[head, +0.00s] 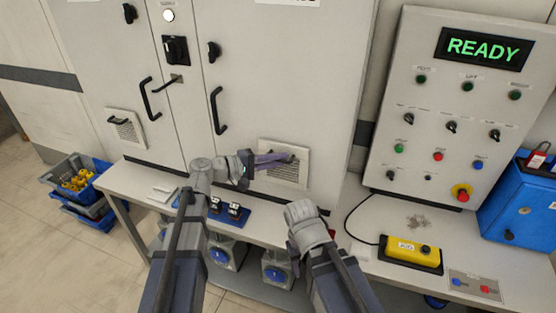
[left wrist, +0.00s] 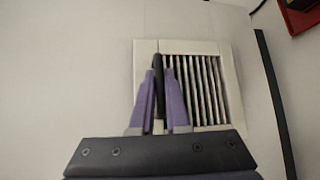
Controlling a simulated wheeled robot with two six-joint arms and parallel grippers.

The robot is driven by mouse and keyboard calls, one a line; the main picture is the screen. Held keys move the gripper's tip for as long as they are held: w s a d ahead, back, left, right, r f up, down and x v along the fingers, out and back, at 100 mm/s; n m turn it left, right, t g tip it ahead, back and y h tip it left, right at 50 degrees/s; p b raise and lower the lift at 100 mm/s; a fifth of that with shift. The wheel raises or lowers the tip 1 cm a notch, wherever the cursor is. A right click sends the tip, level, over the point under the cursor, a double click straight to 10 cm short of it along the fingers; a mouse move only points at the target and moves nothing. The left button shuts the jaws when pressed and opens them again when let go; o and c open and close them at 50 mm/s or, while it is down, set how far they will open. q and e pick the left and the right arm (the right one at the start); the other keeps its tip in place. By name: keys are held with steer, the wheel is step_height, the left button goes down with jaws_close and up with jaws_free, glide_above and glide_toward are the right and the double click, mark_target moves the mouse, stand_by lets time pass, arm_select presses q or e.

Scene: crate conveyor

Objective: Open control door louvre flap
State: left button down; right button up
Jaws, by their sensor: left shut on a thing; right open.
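The louvre flap (head: 290,175) is a pale framed vent with slats, low on the right-hand cabinet door. It looks flush with its frame. In the left wrist view, the slatted panel (left wrist: 205,85) fills the middle right and its dark upright handle (left wrist: 158,68) is along its left side. My left gripper (head: 283,158) has purple fingers at the flap. In the left wrist view the fingers (left wrist: 160,90) are shut around the handle, one on each side. My right gripper (head: 322,212) is low, in front of the bench, right of the flap; its fingers are mostly hidden by my wrist.
A similar vent (head: 127,128) is on the left door. A bench (head: 260,228) runs below the cabinet, with a blue tray of small parts. The READY control panel (head: 450,110), a yellow pendant (head: 408,250) and a blue box (head: 515,205) stand right. Blue bins (head: 85,195) sit left.

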arm_select(q)
steer(key=s+a+f+m+g+h+b, duration=0.1)
steer(key=s+f+m+h+b, duration=0.3)
steer(key=b, duration=1.2)
steer(key=s+a+f+m+g+h+b, duration=0.1)
steer(key=s+f+m+h+b, duration=0.4)
steer(key=f+m+b, duration=0.5)
steer(key=shift+s+a+f+m+g+h+b, duration=0.3)
steer(key=shift+a+f+h+b, duration=0.6)
steer(key=shift+b, duration=2.4)
steer(key=shift+w+d+f, duration=0.1)
steer(key=shift+d+f, duration=0.25)
steer(key=c, duration=1.2)
jaws_free()
